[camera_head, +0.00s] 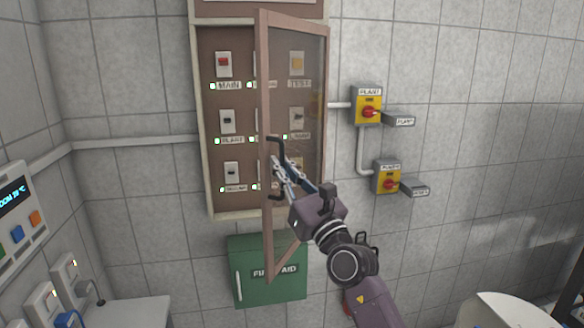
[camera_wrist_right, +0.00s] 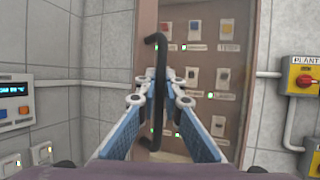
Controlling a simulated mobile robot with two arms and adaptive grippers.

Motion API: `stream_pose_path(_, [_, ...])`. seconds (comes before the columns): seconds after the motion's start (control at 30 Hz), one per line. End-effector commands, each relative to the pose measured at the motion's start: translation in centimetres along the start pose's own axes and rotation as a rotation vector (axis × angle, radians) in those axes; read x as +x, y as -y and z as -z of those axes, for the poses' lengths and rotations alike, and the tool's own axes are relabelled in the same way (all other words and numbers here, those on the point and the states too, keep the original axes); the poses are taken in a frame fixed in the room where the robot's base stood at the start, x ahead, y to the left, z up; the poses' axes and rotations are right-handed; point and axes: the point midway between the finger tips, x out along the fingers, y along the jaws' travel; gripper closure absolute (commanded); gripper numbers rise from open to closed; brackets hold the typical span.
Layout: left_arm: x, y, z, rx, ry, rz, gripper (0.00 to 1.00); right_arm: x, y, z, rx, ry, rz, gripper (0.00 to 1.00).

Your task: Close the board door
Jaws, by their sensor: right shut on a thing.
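The board (camera_head: 205,150) is a brown wall panel with rows of labelled switches and small green lights. Its door (camera_head: 264,100), a wooden frame with a clear pane, stands open, swung out from the board's right side. A black bar handle (camera_head: 281,150) is on the door's free edge. My right gripper (camera_head: 279,170) is at this handle, shut on it. In the right wrist view the handle (camera_wrist_right: 160,85) runs upright between the blue fingers (camera_wrist_right: 161,100). My left gripper is in neither view.
A green first aid box (camera_head: 270,285) hangs below the board. Two yellow isolator switches (camera_head: 367,110) with red knobs are on the wall to the right. A control panel (camera_head: 18,215) and sockets (camera_head: 42,302) are at the left. A white surface (camera_head: 130,312) is at lower left.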

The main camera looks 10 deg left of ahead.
Motion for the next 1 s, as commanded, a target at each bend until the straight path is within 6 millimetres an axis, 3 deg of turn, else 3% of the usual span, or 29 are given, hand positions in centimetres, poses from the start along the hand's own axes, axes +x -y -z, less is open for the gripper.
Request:
stream_pose_path(0.5, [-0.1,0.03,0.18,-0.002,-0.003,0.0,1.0,0.44,-0.08,0.16,-0.005,0.001,0.008,1.0])
stream_pose_path(0.53, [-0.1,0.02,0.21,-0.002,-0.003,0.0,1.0,0.44,-0.07,0.16,-0.005,0.001,0.008,0.89])
stream_pose_path(0.6, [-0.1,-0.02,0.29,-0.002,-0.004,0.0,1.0,0.44,-0.06,0.16,-0.005,0.001,0.008,0.84])
stream_pose_path(1.0, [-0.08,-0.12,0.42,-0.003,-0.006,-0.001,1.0,-0.31,-0.01,0.28,-0.002,0.0,0.009,0.84])
